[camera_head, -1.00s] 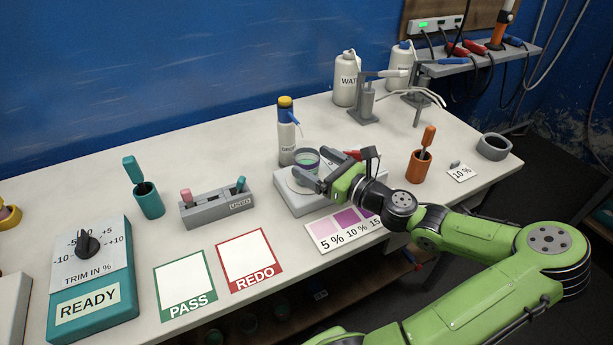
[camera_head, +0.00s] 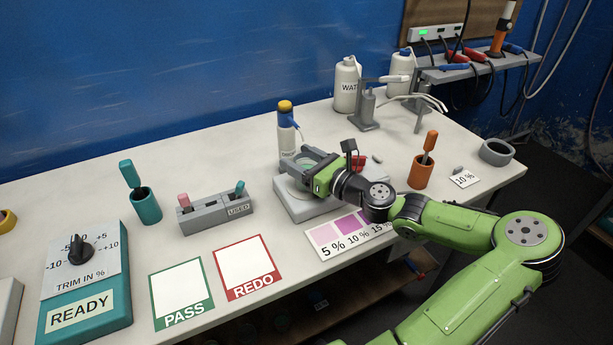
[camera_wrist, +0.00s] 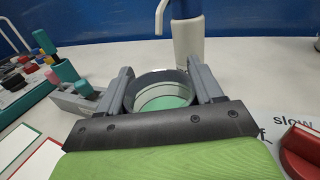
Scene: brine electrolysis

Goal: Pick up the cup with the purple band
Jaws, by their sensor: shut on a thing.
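A clear cup (camera_wrist: 161,98) with a dark rim and pale green inside sits between the two grey fingers of my gripper (camera_wrist: 160,76). The fingers lie on both sides of it, and my gripper is shut on it. In the head view my gripper (camera_head: 300,161) is low over the grey stirrer plate (camera_head: 286,203) and hides most of the cup. The cup looks upright; I cannot tell whether its base touches the plate. The purple band cannot be made out clearly now.
A grey USED rack (camera_head: 216,214) is to the left, an orange holder (camera_head: 420,172) to the right. The PASS (camera_head: 181,290) and REDO (camera_head: 245,266) squares are empty.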

